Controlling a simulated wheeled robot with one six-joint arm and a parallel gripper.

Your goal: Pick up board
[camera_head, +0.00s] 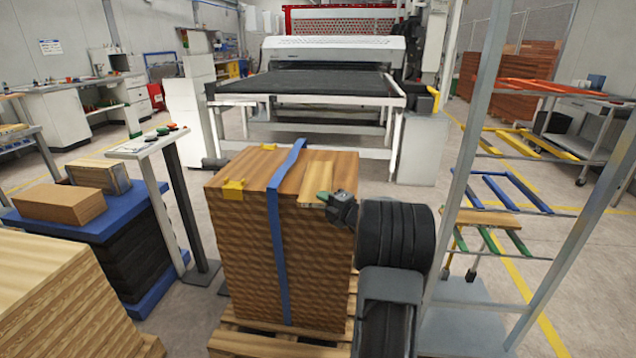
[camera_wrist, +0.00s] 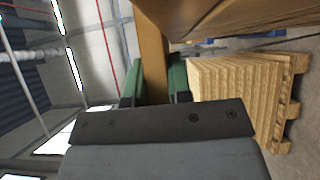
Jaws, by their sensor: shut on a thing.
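A tall stack of wooden boards (camera_head: 300,250) stands on a pallet, with a blue strap (camera_head: 280,230) around it. A lighter board (camera_head: 329,174) lies at the top right of the stack. My gripper (camera_head: 326,198) is at the near right end of that board. In the wrist view, my gripper's green fingers (camera_wrist: 156,82) are shut on the board (camera_wrist: 152,45), one finger on each side. The board runs away from the fingers toward the top of the picture. From these views I cannot tell whether it is clear of the stack.
A yellow piece (camera_head: 233,189) sits on the stack's left edge. A roller machine with a dark belt (camera_head: 310,84) stands behind. At right is a metal rack (camera_head: 505,190) with coloured bars. Another wood stack (camera_head: 60,290) is at lower left, near a button post (camera_head: 150,142).

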